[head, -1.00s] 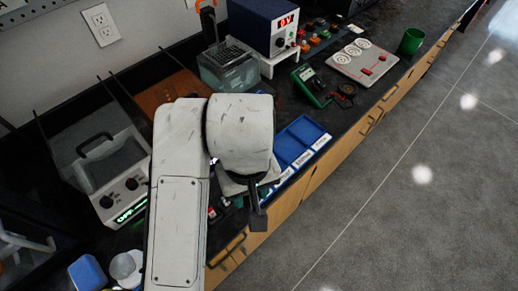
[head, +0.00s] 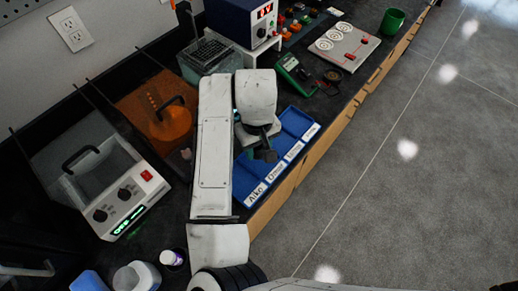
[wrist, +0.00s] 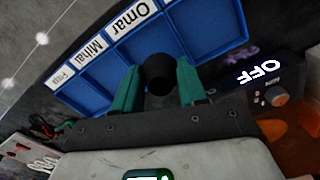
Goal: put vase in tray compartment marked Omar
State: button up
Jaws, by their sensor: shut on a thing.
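The vase (wrist: 158,74) is a small dark, nearly black thing with a round end, held between the two green fingers of my gripper (wrist: 155,92). In the head view the dark vase (head: 267,154) hangs under my gripper (head: 262,135), above the blue tray (head: 243,183). The tray has white name labels along its front edge: Aiko, Omar (head: 275,171), Mihai and one too small to read surely. In the wrist view the Omar label (wrist: 132,17) is ahead of the vase, which covers part of the tray behind that label. I cannot tell its exact height above the tray.
A white device with a green display (head: 128,217) and an orange lidded unit (head: 168,120) stand left of the tray. A green multimeter (head: 293,72) lies beyond it. White containers (head: 145,275) stand nearer. The bench edge and floor are at right.

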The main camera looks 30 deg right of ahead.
aim_at(259, 153)
jog(key=shift+w+d+f, duration=0.25)
jog(key=shift+d+f, duration=0.1)
jog(key=shift+f, duration=0.2)
jog(key=shift+w+d+f+p, duration=0.1)
jog(key=shift+f+p, duration=0.2)
jog(key=shift+f, duration=1.4)
jog(key=shift+f, duration=0.15)
jog(key=o, duration=1)
notch_tip(259, 153, up, 12)
jog(key=shift+r+b, duration=0.2)
jog(key=shift+b, duration=0.15)
